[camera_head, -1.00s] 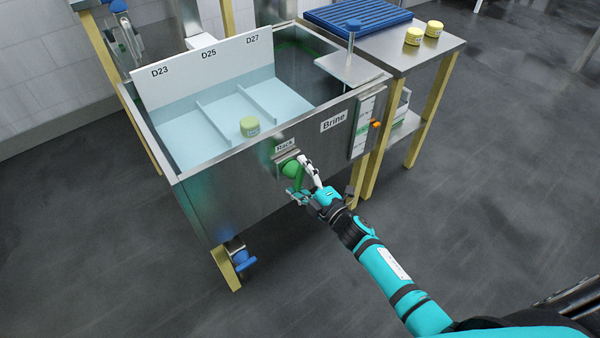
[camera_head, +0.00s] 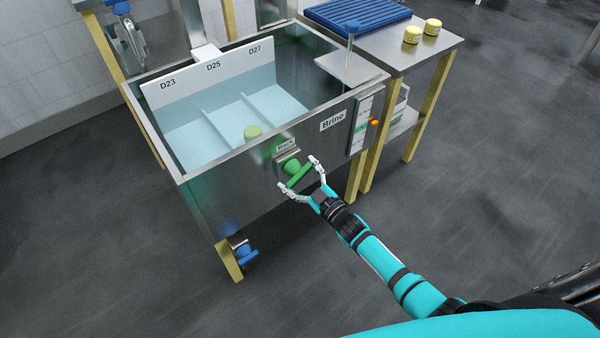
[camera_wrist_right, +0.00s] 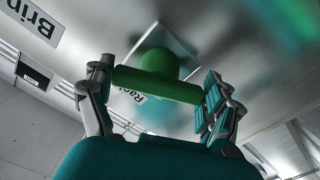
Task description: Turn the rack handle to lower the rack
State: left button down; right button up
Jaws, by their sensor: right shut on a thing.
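The green rack handle (camera_head: 299,175) sticks out from the front of the steel brine tank (camera_head: 238,190), below the label "Rack". Its bar is tilted, its right end higher. My right gripper (camera_head: 304,178) is at the handle, one finger at each end of the bar, shut on it. The bar also shows in the right wrist view (camera_wrist_right: 157,84), spanning between the fingers of the right gripper (camera_wrist_right: 158,92). The white rack (camera_head: 218,98) with slots D23, D25 and D27 sits in the tank, its lower part in liquid. My left gripper is in no view.
A side table (camera_head: 432,50) on the right bears a blue grate (camera_head: 357,14) and two yellow cheeses (camera_head: 412,34). Floor in front is clear.

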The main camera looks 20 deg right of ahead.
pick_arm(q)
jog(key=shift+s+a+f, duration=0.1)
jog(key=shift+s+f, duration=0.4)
pick_arm(e)
jog(key=shift+m, duration=0.8)
jog(key=o, duration=0.9)
jog(key=shift+o, duration=0.2)
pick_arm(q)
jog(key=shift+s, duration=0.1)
pick_arm(e)
jog(key=shift+s, duration=0.15)
jog(key=v, duration=1.2)
